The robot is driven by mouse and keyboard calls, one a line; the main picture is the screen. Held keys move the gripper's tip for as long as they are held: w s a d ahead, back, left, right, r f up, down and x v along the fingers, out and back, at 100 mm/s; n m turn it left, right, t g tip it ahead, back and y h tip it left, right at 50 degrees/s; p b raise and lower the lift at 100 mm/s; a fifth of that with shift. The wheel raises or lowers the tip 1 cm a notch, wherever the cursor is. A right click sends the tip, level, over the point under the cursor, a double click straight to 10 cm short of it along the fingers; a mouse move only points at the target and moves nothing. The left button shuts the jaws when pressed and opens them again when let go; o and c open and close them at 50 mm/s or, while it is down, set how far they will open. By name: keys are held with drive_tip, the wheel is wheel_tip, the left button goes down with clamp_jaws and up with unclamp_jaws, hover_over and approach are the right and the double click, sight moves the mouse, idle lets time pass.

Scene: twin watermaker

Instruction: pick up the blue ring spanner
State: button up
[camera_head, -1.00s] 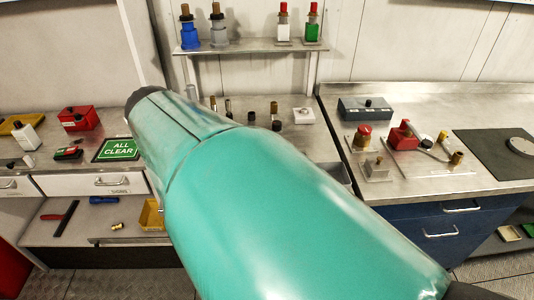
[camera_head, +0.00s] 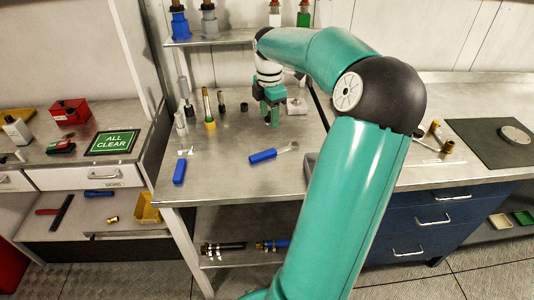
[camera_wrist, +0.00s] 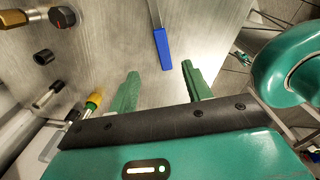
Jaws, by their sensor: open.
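A spanner with a blue handle (camera_head: 263,156) lies on the steel bench, its silver shaft pointing right; its small end looks like a ring. In the wrist view its blue handle (camera_wrist: 163,48) lies just beyond the fingertips, between their lines, with the shaft running up out of the picture. A second blue-handled tool (camera_head: 179,171) lies to the left, with a forked silver end. My gripper (camera_head: 270,118) is open, pointing down, behind the first spanner and apart from it. Its two green fingers also show in the wrist view (camera_wrist: 160,72), with nothing between them.
Upright fittings, one with a yellow base (camera_head: 210,122), stand left of my gripper. A white block (camera_head: 297,105) stands close to its right. A grey tray (camera_head: 311,166) sits right of the spanner, partly behind my arm. The bench's front middle is clear.

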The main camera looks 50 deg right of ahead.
sight(269, 152)
wheel_tip(269, 152, down, 14)
drive_tip(key=shift+s+a+r, duration=0.1)
drive_tip(key=shift+r, duration=0.1)
clamp_jaws()
idle(0.5)
